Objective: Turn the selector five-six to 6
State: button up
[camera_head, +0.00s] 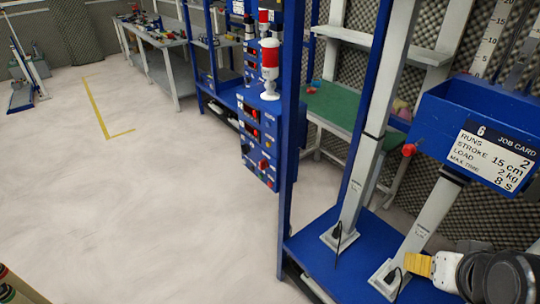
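A blue control box (258,140) with dark displays, red buttons and small knobs is fixed to a blue post left of centre. Its knobs (264,165) are too small to read, so I cannot tell which is the selector five-six or where it points. What seems to be my gripper (420,265), with yellow and white parts on a black arm link, is at the bottom right. It is well apart from the control box. Its fingers cannot be made out, and nothing is seen held in it.
Blue and grey posts (372,150) stand between my arm and the box. A red-white beacon (269,68) tops the box. Pale floor (150,190) is open at left.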

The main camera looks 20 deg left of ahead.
aim_at(245, 148)
jog(key=j+u, duration=0.15)
jog(key=j, duration=1.85)
jog(key=i+l, duration=0.45)
